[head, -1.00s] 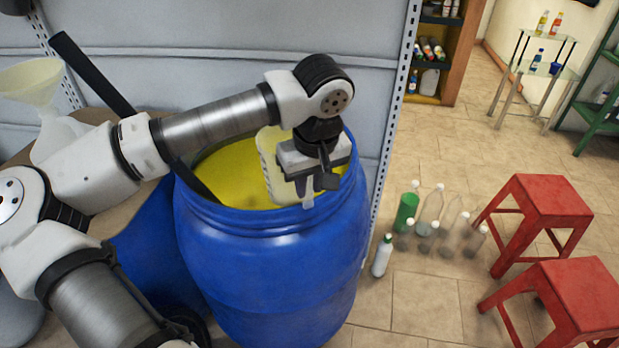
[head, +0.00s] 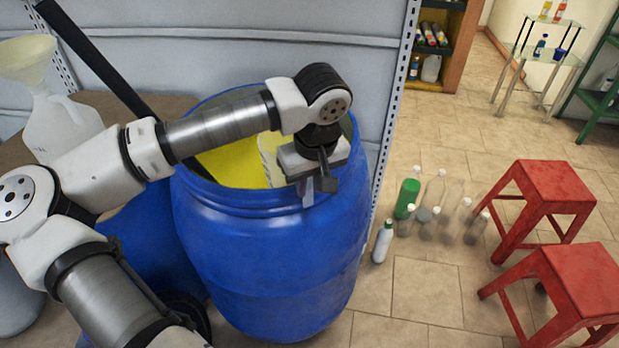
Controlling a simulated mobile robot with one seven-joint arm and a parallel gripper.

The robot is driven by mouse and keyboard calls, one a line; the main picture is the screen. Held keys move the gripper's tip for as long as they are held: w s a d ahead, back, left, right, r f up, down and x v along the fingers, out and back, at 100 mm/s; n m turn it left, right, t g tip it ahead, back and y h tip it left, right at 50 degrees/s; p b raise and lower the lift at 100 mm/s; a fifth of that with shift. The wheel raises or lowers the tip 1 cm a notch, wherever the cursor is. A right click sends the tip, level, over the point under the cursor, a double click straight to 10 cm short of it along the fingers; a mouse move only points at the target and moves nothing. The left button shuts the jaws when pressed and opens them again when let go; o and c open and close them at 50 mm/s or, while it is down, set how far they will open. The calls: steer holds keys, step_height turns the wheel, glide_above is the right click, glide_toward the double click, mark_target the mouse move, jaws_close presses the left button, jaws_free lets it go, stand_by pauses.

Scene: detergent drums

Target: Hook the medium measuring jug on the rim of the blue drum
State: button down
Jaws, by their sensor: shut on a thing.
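The blue drum (head: 270,265) stands upright and open at the top, with yellow contents inside. The pale, translucent measuring jug (head: 269,163) is inside the drum's mouth, at the near right part of the rim. Only a strip of it shows; my arm and gripper hide most of it, and its lower end is out of sight. My gripper (head: 318,188) is right at the near rim and is shut on the jug. A pale narrow piece hangs below the gripper in front of the rim, perhaps the jug's handle. I cannot tell whether it touches the rim.
A long black handle (head: 100,62) leans at the left behind my arm. A white jug with a funnel (head: 58,125) stands at the left. Several bottles (head: 407,196) and two red stools (head: 545,190) are on the floor at the right. A grey panel stands behind the drum.

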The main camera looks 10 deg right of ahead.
steer(key=shift+f+b, duration=0.7)
steer(key=shift+f, duration=0.05)
steer(key=c, duration=1.2)
jaws_free()
step_height(320, 180, up, 14)
steer(key=s+b, duration=0.1)
steer(key=s, duration=0.1)
steer(key=shift+s+d+f, duration=0.2)
steer(key=shift+d, duration=0.15)
